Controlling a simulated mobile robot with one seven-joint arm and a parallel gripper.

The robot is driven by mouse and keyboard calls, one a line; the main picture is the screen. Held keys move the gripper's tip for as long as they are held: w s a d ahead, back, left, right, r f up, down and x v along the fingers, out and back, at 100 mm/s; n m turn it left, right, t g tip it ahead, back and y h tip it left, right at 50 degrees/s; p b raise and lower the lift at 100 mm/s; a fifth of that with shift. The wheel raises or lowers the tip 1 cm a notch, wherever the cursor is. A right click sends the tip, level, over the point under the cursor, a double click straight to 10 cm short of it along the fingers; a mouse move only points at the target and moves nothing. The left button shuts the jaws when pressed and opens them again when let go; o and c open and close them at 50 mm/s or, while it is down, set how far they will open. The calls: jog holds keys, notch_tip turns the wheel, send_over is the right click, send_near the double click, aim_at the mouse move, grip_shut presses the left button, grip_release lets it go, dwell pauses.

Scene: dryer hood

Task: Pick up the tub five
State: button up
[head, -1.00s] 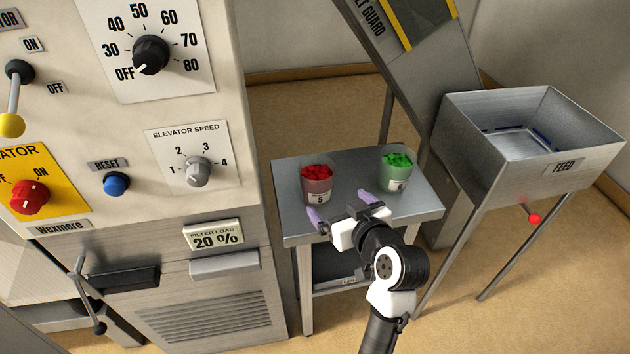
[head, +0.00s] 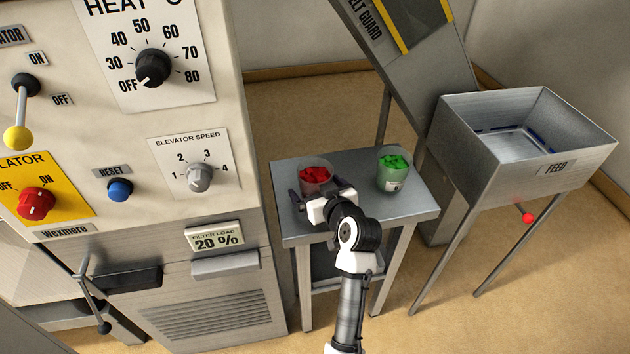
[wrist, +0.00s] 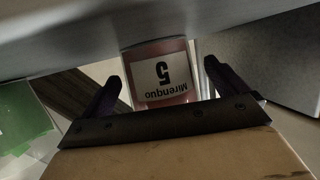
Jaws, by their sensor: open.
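Tub five is a clear tub (head: 316,166) with red contents, standing on the small metal table (head: 412,208) in the head view. Its label "Mirenquo 5" (wrist: 162,76) shows upside down in the wrist view. My gripper (head: 312,196) is open at the near side of the tub, and hides the tub's lower part in the head view. In the wrist view my two dark fingers (wrist: 160,85) stand left and right of the tub, with gaps between them and its walls. I cannot tell how far the fingertips reach along it.
A second tub with green contents (head: 393,173) stands to the right on the same table. The control cabinet (head: 215,290) rises close on the left. A metal feed hopper (head: 560,150) stands at the right, with the sloped belt guard (head: 400,60) behind the table.

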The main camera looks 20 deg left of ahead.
jog(key=c, duration=1.2)
jog(key=shift+r, duration=0.1)
jog(key=shift+c, duration=0.4)
